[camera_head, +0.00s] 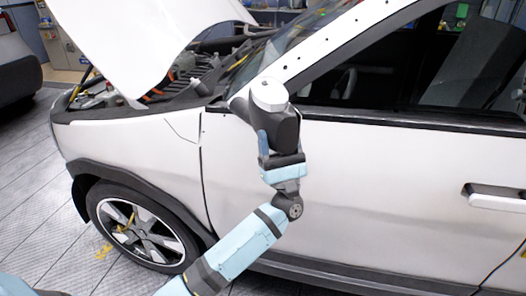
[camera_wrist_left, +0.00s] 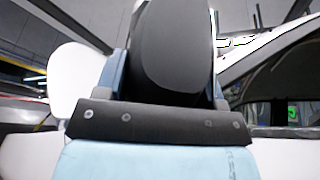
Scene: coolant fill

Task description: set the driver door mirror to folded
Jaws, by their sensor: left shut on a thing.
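The driver door mirror (camera_head: 241,105) has a pale shell at the front corner of the door window. It stands out from the door, and much of it is hidden behind my left gripper (camera_head: 268,110). That gripper comes up from below and is shut on the mirror. Its fingertips are hard to make out. In the left wrist view a pale rounded shell, which looks like the mirror (camera_wrist_left: 72,82), shows left of a dark rounded part in the middle. The exact fold angle cannot be told. My right gripper is in neither view.
The white car's front door (camera_head: 380,190) lies close behind the arm, with a door handle (camera_head: 495,195) at right. The raised hood (camera_head: 140,40) stands open over the engine bay at left. The front wheel (camera_head: 140,228) is below. Tiled floor is free at lower left.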

